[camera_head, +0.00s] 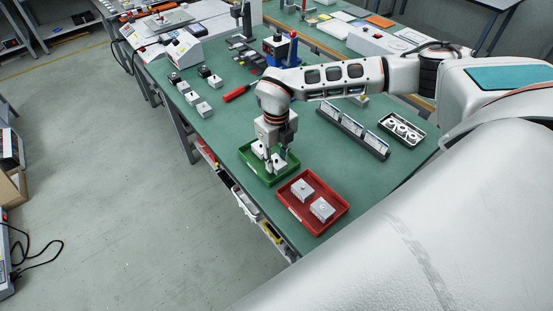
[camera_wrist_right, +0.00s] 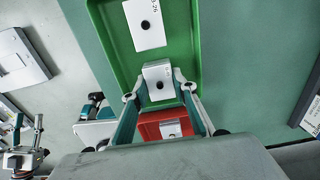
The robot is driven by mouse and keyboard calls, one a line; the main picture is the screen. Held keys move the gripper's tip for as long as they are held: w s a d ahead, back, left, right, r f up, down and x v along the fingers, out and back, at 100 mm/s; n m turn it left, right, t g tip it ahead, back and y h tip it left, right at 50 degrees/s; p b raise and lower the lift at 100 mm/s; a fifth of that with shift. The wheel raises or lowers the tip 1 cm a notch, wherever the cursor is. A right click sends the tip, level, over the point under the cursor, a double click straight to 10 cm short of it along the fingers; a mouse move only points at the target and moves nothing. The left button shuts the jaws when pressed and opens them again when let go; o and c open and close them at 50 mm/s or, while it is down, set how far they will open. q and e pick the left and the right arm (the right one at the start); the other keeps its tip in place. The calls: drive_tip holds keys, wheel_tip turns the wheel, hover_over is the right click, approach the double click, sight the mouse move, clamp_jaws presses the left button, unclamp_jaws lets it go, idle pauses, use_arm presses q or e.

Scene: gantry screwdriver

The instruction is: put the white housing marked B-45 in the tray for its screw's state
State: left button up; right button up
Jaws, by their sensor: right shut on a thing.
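My right gripper (camera_head: 275,167) is low over the green tray (camera_head: 246,160) near the table's front edge. In the right wrist view my gripper (camera_wrist_right: 160,98) is shut on a white housing (camera_wrist_right: 158,80) with a dark round hole in its top. The mark on it is too small to read surely. I cannot tell whether it touches the tray floor. Another white housing (camera_wrist_right: 145,24) lies in the green tray, beside the held one. The red tray (camera_head: 292,205) stands next to the green one and holds two white housings (camera_head: 302,190) (camera_head: 322,209). My left gripper is not in view.
Several light housings (camera_head: 204,109) stand on the green table at the left, near a red-handled tool (camera_head: 238,92). A long dark rack (camera_head: 352,132) and a small tray of round parts (camera_head: 402,129) are to the right. The table between the housings and the green tray is clear.

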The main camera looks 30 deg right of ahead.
sight(276, 161)
drive_tip(key=o, duration=1.3)
drive_tip(key=shift+o, duration=0.2)
wheel_tip(276, 161, up, 12)
